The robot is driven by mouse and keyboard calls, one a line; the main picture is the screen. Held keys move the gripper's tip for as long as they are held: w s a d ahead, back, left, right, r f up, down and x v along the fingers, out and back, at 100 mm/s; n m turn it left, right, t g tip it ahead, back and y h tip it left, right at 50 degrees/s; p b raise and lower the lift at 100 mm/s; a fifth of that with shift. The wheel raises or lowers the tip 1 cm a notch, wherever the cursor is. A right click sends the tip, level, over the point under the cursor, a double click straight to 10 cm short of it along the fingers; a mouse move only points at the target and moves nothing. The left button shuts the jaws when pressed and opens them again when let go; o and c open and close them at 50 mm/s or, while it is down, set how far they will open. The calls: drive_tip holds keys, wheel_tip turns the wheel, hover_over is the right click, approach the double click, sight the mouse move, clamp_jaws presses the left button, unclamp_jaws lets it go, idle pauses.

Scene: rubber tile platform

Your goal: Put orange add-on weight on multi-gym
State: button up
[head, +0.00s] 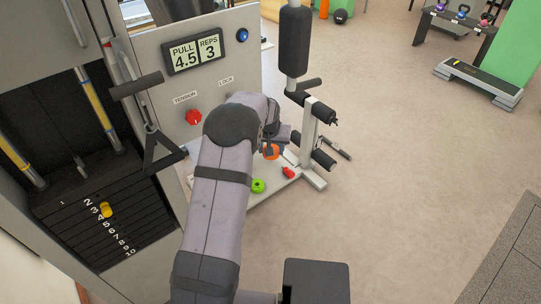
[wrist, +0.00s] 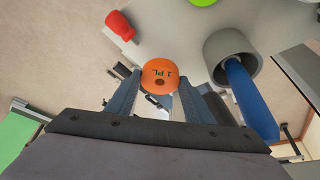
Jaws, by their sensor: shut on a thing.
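The orange add-on weight (wrist: 160,67), a round disc with a hole and "1 PL" lettering, sits between the two fingers of my gripper (wrist: 160,84) in the wrist view. My gripper is shut on it. In the head view, the orange weight (head: 272,152) shows just past the end of my arm, partly hidden by it, above the multi-gym's pale base. The multi-gym (head: 150,48) stands at the left, with a display reading PULL 4.5 and REPS 3. Its black weight stack (head: 125,225) is numbered, with a yellow pin (head: 106,210) near the upper plates.
A green piece (head: 258,186) and a red piece (head: 288,172) lie on the pale base. A triangular handle (head: 163,152) hangs before the stack. A padded leg post (head: 308,130) stands beyond my gripper. A grey cylinder with a blue rod (wrist: 250,95) is close at the right. Open floor lies right.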

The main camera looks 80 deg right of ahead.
drive_tip(key=shift+f+p, duration=0.5)
drive_tip(key=shift+f, duration=1.3)
drive_tip(key=shift+f, duration=0.1)
drive_tip(key=shift+f, duration=0.1)
drive_tip(key=o, duration=1.6)
drive_tip(key=shift+r, duration=0.2)
drive_tip(key=b+v, duration=0.2)
drive_tip(key=v, duration=1)
